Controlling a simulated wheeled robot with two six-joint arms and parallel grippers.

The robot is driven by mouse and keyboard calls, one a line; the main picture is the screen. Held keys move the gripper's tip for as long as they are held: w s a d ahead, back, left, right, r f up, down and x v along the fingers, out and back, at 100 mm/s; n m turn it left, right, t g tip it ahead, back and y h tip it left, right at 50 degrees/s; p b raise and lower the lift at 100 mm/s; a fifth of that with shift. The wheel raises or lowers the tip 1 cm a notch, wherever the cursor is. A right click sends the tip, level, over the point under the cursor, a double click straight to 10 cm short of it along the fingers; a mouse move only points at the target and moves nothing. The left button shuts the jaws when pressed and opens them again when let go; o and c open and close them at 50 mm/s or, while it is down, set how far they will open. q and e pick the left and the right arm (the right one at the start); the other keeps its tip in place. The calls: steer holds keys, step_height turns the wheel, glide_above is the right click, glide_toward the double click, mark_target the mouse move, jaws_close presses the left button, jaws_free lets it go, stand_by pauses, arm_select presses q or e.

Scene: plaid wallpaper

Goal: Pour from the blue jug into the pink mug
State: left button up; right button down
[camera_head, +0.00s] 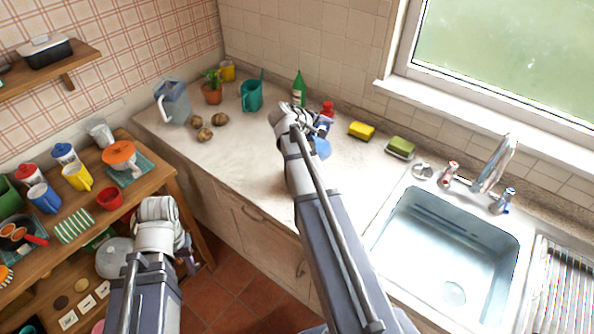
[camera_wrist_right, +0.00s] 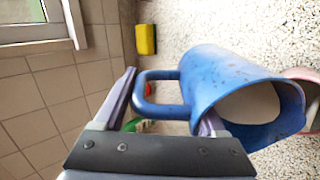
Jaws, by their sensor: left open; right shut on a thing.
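The blue jug (camera_wrist_right: 205,85) is held by its handle in my right gripper (camera_wrist_right: 165,105). Its wide mouth faces the right of the wrist view and shows a pale filling; I cannot tell how far it is tilted. In the head view only part of the jug (camera_head: 322,148) shows beside my right gripper (camera_head: 300,118). A pink thing, likely the pink mug (camera_wrist_right: 312,76), is cut off at the right edge of the wrist view, near the jug's mouth. It is hidden in the head view. My left gripper (camera_head: 186,252) is open and empty beside the wooden shelf unit.
A green bottle (camera_head: 299,90) and a red-topped bottle (camera_head: 327,109) stand behind my right gripper. Potatoes (camera_head: 204,134) and a teal can (camera_head: 251,97) are left. The front counter is clear.

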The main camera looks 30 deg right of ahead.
steer(key=shift+a+r+h+b, duration=0.1)
steer(key=shift+a+h+b, duration=0.4)
steer(key=shift+b, duration=0.5)
stand_by(2.6)
steer(key=shift+d+r, duration=0.1)
steer(key=shift+r, duration=0.05)
steer(key=p, duration=0.1)
steer(key=d+y+p, duration=0.1)
steer(key=p, duration=0.2)
steer(key=shift+w+d+r+y, duration=0.25)
steer(key=shift+y, duration=0.15)
steer(key=shift+d+f+g+y, duration=0.15)
steer(key=shift+f+y, duration=0.2)
steer(key=shift+f, duration=0.2)
steer(key=shift+d+f+g+y, duration=0.15)
steer(key=shift+f+y, duration=0.2)
steer(key=shift+f, duration=0.2)
steer(key=shift+a+f, duration=0.1)
